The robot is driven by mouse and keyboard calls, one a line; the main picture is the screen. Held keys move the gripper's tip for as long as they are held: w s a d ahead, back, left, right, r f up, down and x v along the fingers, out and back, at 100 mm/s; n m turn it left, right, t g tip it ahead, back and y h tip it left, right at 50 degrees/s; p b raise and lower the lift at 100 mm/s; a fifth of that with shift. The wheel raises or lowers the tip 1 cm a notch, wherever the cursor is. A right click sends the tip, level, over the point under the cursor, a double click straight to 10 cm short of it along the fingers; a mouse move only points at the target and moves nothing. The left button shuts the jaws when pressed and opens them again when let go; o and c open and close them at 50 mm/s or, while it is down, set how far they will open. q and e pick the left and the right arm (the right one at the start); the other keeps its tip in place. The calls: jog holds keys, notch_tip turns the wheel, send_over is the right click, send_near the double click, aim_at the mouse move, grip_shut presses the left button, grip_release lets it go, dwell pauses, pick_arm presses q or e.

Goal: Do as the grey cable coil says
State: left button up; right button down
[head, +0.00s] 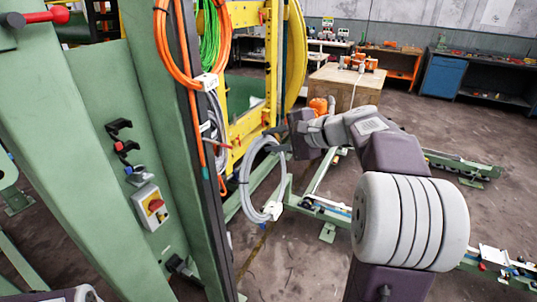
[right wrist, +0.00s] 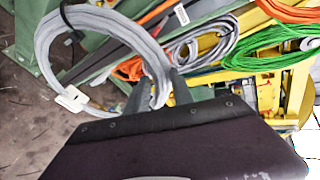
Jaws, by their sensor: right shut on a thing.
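A grey cable coil (head: 244,180) hangs from my right gripper (head: 284,143), to the right of the dark post in the head view. It also shows in the right wrist view (right wrist: 106,15), with its lower right part between the fingers (right wrist: 158,92). The right gripper is shut on it. A white tag (head: 272,210) is on the coil's lower part; its writing is too small to read. A second grey coil (head: 217,110) hangs on the post near an orange coil (head: 163,50) and a green coil (head: 210,35). My left gripper is out of view.
The green panel at left carries hooks with black (head: 118,127), red and blue (head: 134,170) parts, and a red-yellow switch (head: 154,205). A yellow frame (head: 245,125) stands behind the coils. A wooden crate (head: 340,90) is further back. Green rails (head: 325,215) lie low at right.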

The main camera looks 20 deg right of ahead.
jog(key=shift+w+a+r, duration=0.1)
jog(key=w+a+f+p, duration=0.1)
jog(key=w+a+p, duration=0.3)
jog(key=w+a, duration=0.5)
jog(key=w, duration=0.3)
jog(key=shift+a+f, duration=0.15)
jog(key=shift+f, duration=0.15)
dwell(1.2)
dwell(0.5)
jog(key=c, duration=1)
grip_release()
jog(key=b+v, duration=0.2)
jog(key=v, duration=0.7)
